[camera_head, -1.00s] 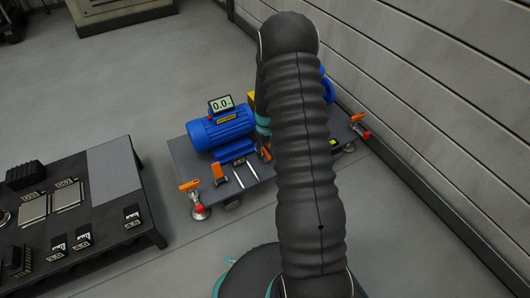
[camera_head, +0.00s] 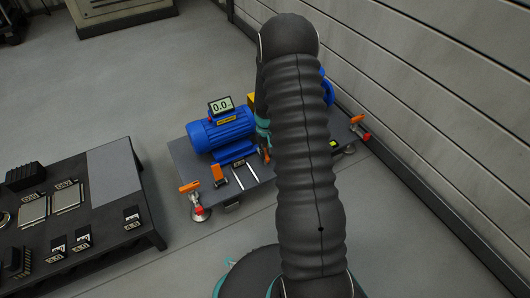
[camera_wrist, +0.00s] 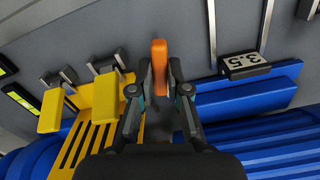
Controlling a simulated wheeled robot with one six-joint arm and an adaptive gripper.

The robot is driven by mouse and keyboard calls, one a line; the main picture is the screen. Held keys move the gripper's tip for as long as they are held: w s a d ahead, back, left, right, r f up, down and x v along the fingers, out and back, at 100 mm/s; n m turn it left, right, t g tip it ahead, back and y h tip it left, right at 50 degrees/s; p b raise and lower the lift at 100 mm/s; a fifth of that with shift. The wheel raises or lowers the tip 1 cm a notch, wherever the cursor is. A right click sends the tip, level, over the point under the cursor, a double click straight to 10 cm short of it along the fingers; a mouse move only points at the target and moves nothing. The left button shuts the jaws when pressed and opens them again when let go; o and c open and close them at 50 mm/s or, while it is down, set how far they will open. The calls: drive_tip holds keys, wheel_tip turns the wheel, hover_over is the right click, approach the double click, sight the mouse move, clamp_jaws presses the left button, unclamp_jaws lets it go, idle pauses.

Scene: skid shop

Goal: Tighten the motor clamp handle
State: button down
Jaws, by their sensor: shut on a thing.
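The blue motor (camera_head: 222,134) sits on the grey skid (camera_head: 185,160), with a small display reading 0.0 on top. In the wrist view my gripper (camera_wrist: 159,74) has its two fingers on either side of an orange clamp handle (camera_wrist: 159,55), shut on it. The blue motor foot (camera_wrist: 230,100) and a tag marked 3.5 (camera_wrist: 245,65) lie just right of the handle. In the head view my arm hides most of the gripper, and only a bit of the handle (camera_head: 266,154) shows beside it. Another orange handle (camera_head: 218,173) stands at the skid's front.
A yellow slotted guard (camera_wrist: 95,125) with yellow tabs is close left of my fingers. Orange-handled feet stand at the skid corners (camera_head: 189,186). A black table (camera_head: 115,176) with plates and tagged parts stands left. A panelled wall (camera_head: 440,90) runs along the right.

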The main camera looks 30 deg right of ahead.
drive_tip(key=shift+m, duration=1.5)
drive_tip(key=shift+m, duration=1.4)
drive_tip(key=shift+m, duration=1.4)
